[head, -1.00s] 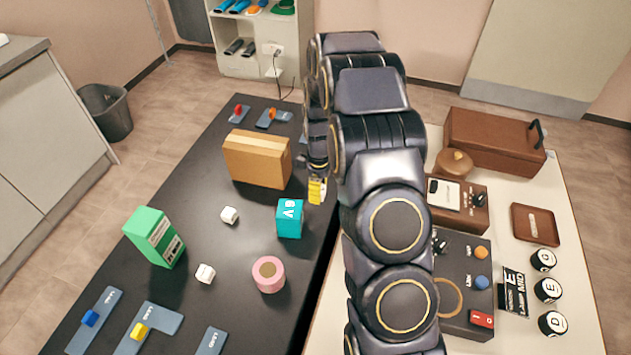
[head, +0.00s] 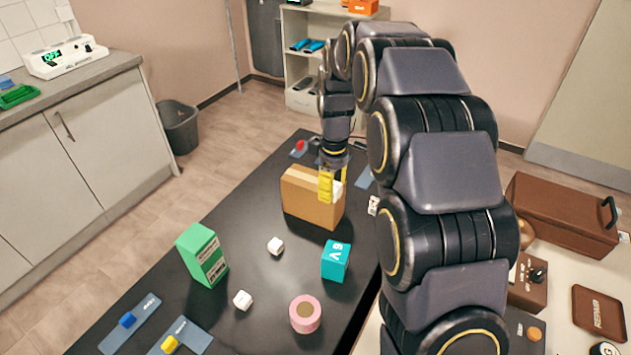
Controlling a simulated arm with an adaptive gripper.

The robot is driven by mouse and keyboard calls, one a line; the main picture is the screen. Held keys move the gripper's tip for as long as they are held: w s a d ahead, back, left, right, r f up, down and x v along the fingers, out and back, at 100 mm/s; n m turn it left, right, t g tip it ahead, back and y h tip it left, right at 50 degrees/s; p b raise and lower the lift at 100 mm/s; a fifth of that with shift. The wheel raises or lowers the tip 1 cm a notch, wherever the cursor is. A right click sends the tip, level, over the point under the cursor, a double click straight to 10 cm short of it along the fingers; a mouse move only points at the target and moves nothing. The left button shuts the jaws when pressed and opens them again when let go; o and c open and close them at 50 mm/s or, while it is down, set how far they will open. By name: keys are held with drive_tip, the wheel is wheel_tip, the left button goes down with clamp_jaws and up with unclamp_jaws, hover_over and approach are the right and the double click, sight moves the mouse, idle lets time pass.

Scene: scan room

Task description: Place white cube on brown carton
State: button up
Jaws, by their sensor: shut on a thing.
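The brown carton (head: 305,204) stands on the black table toward its far end. My gripper (head: 332,188) points down with yellow fingers at the carton's right end. It is shut on a white cube (head: 338,191), which shows only partly behind a finger. I cannot tell whether this cube touches the carton. Two other white cubes lie on the table, one in the middle (head: 275,246) and one nearer (head: 243,300). Another small white block (head: 373,205) shows right of the carton, partly hidden by my arm.
A green box (head: 202,254), a teal cube (head: 336,260) and a pink roll (head: 305,314) stand on the black table (head: 215,325). Grey-blue holders with coloured knobs lie at its near left and far end. A pale table with brown cases is at right.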

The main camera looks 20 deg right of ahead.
drive_tip(key=shift+w+a+r, duration=0.25)
drive_tip(key=shift+w+r, duration=0.1)
drive_tip(key=w+d+f, duration=0.1)
drive_tip(key=w+f, duration=0.3)
drive_tip(key=w, duration=0.5)
hover_over(318, 191)
drive_tip(key=f, duration=0.5)
drive_tip(key=shift+s, duration=0.2)
drive_tip(key=shift+w+f, duration=0.2)
drive_tip(key=shift+f, duration=1.7)
drive_tip(key=shift+f, duration=0.1)
drive_tip(key=o, duration=0.8)
